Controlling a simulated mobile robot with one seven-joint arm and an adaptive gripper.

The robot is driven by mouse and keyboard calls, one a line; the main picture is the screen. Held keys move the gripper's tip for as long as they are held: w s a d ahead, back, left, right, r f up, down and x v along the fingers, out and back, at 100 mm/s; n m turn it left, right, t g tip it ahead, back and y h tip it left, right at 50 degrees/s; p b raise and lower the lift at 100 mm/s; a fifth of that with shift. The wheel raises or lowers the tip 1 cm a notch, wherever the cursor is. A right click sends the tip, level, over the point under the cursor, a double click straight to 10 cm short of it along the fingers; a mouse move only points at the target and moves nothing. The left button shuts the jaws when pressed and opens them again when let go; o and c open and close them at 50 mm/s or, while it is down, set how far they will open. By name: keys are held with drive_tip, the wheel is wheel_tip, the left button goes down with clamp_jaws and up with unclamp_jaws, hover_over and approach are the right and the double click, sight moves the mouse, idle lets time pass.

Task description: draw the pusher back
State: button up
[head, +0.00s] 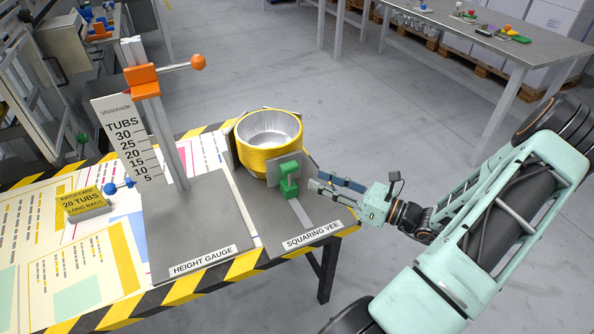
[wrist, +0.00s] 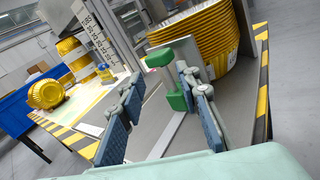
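The pusher has a green handle (head: 289,180) on a grey plate and stands on the squaring vee's base (head: 320,216). Its plate is close against the stack of yellow tubs (head: 262,160); I cannot tell if they touch. The green handle also shows in the wrist view (wrist: 176,98), beyond my fingers and nearer the right one. The nested yellow tubs (wrist: 205,45) stand behind it. My gripper (head: 328,186) is just right of the handle in the head view. Its two blue-padded fingers (wrist: 163,125) are apart with nothing between their tips.
A height gauge (head: 185,225) with an orange slider and ball-ended arm stands left of the vee. A batch card (head: 84,204) stands farther left. A pale slot or rail (head: 300,212) runs from the pusher toward the table's striped front edge. Open floor lies to the right.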

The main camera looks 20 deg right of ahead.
sight(294, 168)
drive_tip(key=b+x, duration=0.1)
drive_tip(key=x, duration=0.7)
drive_tip(key=shift+w+a, duration=0.25)
clamp_jaws()
